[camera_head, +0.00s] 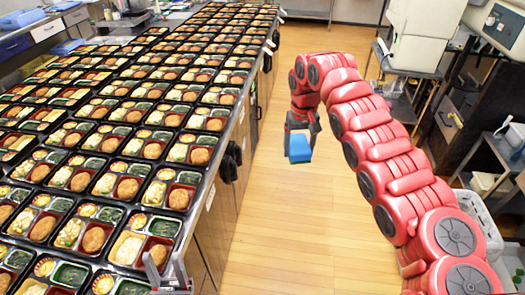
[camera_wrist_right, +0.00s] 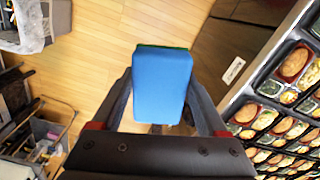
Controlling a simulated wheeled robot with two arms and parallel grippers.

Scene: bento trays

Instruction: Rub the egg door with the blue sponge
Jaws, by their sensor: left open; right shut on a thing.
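The blue sponge (camera_head: 299,148) is held in the air by my right gripper (camera_head: 302,122), above the wooden floor and to the right of the long counter. In the right wrist view the sponge (camera_wrist_right: 162,88) sits between the two dark fingers, which are shut on it. A dark green layer shows along its far edge. My left gripper (camera_head: 168,275) shows only in part at the bottom edge of the head view, by the counter's near edge; it is open. I cannot pick out the egg door in either view.
Many bento trays (camera_head: 128,188) cover the counter on the left. Cabinet fronts (camera_head: 212,228) run below its edge, with dark objects hanging there. Shelves and equipment (camera_head: 415,45) stand at the right. The wooden floor (camera_head: 270,220) between is clear.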

